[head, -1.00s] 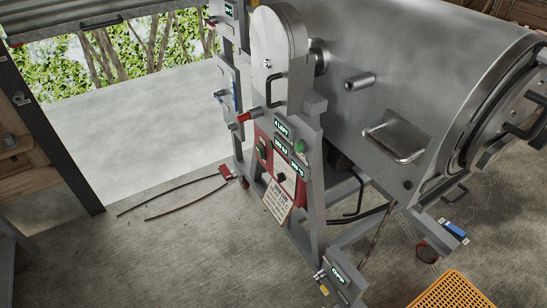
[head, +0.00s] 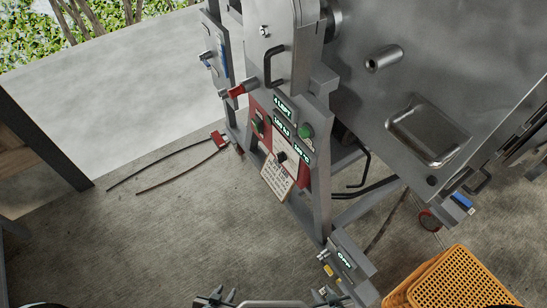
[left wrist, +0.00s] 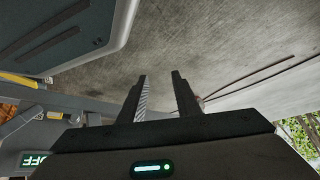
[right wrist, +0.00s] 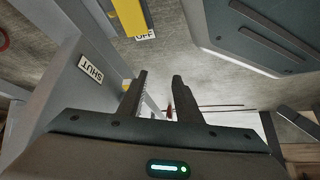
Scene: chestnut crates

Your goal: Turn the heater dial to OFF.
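In the head view, a red control panel (head: 262,108) stands on the grey frame in front of the steel drum. A small black dial (head: 282,157) sits on the panel's pale lower plate; its pointer setting is too small to read. My left gripper (left wrist: 160,76) is open and empty in the left wrist view, over bare floor. My right gripper (right wrist: 161,76) is open and empty in the right wrist view. Dark parts at the head view's bottom edge seem to be my grippers, well below and apart from the dial.
Lit displays (head: 283,106) and a green button (head: 306,131) are close to the dial. A low box (head: 349,259) shows OFF. Orange crates (head: 452,280) stand at lower right. A yellow part (right wrist: 127,15) and a SHUT label (right wrist: 90,68) are near my right gripper. Floor at left is mostly clear.

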